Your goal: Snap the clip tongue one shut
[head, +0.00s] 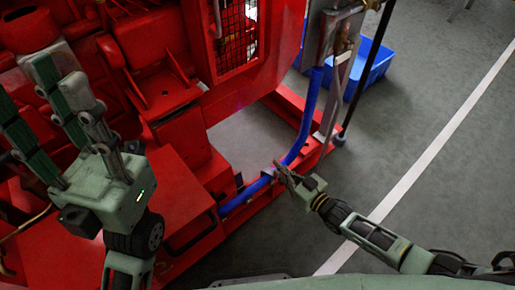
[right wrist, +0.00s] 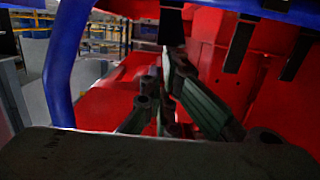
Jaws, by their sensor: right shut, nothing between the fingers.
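A blue hose (head: 311,113) runs down from the upper right and bends left along the red frame; it also shows at the left of the right wrist view (right wrist: 62,65). A small pale fitting (head: 269,171) sits on the hose near its bend. It may be the clip, but its tongue is too small to make out. My right gripper (head: 280,170) is shut and empty, its fingertips right beside this fitting; I cannot tell whether they touch. My left gripper (head: 40,78) is open and empty, raised above the red machine at the left.
The red pumpset (head: 165,75) fills the left and middle, with a mesh guard (head: 238,38). Its red base rail (head: 293,103) borders the hose. A blue crate (head: 369,72) stands on the floor behind. A dark upright rod (head: 367,70) is nearby.

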